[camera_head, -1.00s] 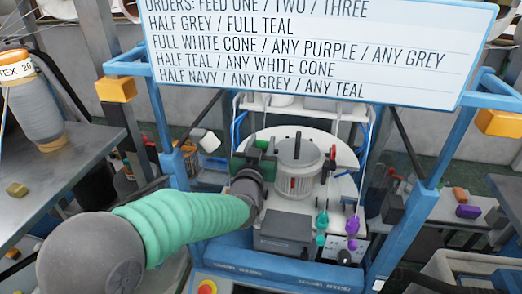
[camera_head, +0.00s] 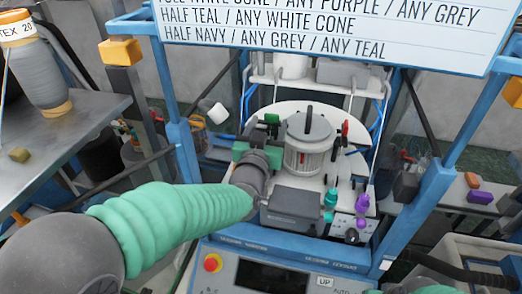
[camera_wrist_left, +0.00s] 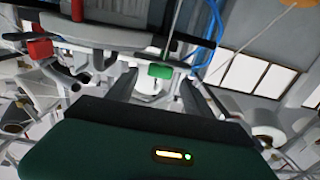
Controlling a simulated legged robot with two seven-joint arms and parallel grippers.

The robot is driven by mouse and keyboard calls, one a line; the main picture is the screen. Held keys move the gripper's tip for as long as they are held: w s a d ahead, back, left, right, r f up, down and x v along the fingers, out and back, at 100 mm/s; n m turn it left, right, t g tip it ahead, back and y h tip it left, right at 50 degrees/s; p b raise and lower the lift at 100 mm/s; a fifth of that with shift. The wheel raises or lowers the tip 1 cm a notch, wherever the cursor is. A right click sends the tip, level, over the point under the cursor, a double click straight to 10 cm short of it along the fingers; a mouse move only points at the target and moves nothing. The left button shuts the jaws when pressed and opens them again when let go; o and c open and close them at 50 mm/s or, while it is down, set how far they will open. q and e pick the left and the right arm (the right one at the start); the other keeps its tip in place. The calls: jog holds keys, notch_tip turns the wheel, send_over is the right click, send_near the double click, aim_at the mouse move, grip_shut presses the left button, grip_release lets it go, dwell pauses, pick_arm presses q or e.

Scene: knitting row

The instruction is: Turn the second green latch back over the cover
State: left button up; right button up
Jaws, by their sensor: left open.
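The cover is a grey ribbed cylinder (camera_head: 308,128) with a dark handle, standing on a round white plate in the head view. A green latch (camera_head: 272,118) shows just left of the cover. In the left wrist view a green latch (camera_wrist_left: 160,71) lies between and beyond my finger ends. I cannot tell whether it is the second one. My left gripper (camera_wrist_left: 157,84) is open and empty. In the head view its green body (camera_head: 258,154) is at the cover's left, and its fingers are mostly hidden. My right gripper is not in view.
A red latch (camera_head: 345,128) stands right of the cover. A grey box (camera_head: 292,208) and teal and purple pieces (camera_head: 330,203) are in front. Blue frame posts (camera_head: 185,150) flank the machine. A control panel (camera_head: 270,270) is nearest me.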

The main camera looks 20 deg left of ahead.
pick_arm(q)
jog(key=s+b, duration=0.2)
jog(key=s, duration=0.9)
jog(key=shift+s+d+b, duration=0.15)
jog(key=shift+s+b, duration=0.2)
jog(key=shift+s, duration=0.05)
jog(key=shift+w+f, duration=0.1)
